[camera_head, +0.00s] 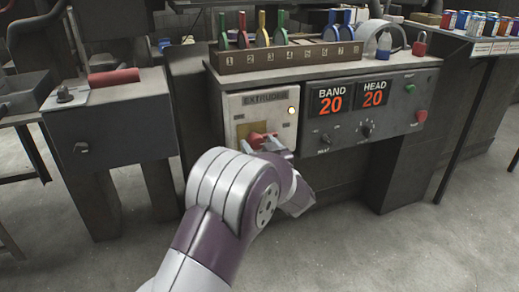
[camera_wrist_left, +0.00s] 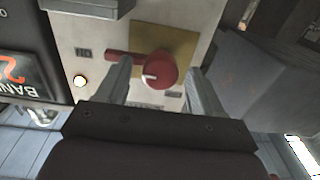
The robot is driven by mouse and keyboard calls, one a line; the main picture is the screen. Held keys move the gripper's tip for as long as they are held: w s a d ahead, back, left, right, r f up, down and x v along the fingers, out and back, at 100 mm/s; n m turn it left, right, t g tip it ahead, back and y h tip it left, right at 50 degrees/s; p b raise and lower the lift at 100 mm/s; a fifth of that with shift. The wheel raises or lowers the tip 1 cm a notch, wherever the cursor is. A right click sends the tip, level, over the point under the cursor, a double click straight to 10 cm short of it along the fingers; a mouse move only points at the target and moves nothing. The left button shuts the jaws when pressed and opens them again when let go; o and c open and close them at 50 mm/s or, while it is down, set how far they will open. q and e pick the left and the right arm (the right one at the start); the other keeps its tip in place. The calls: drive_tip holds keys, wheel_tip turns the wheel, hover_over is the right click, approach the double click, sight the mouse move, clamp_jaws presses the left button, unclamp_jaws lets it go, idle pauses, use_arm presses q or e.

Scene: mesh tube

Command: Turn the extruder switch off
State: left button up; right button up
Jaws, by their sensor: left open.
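The extruder switch is a red rotary knob (camera_head: 258,139) on a yellow plate, on the cream panel labelled EXTRUDER (camera_head: 262,103). In the left wrist view the red knob (camera_wrist_left: 160,70) shows between my fingers, its bar pointing toward the ON label (camera_wrist_left: 83,52). A lit lamp (camera_head: 291,110) is on the panel; it also shows in the left wrist view (camera_wrist_left: 80,81). My left gripper (camera_head: 266,146) is open at the knob, one finger on either side in the left wrist view (camera_wrist_left: 160,82). Contact cannot be told. My right gripper is not in view.
Right of the panel, BAND and HEAD displays (camera_head: 348,96) both read 20, with small knobs below. A dark cabinet (camera_head: 110,125) is at left. Open floor lies in front.

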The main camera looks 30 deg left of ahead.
use_arm(q)
drive_tip(key=c, duration=1.1)
drive_tip(key=shift+o, duration=0.2)
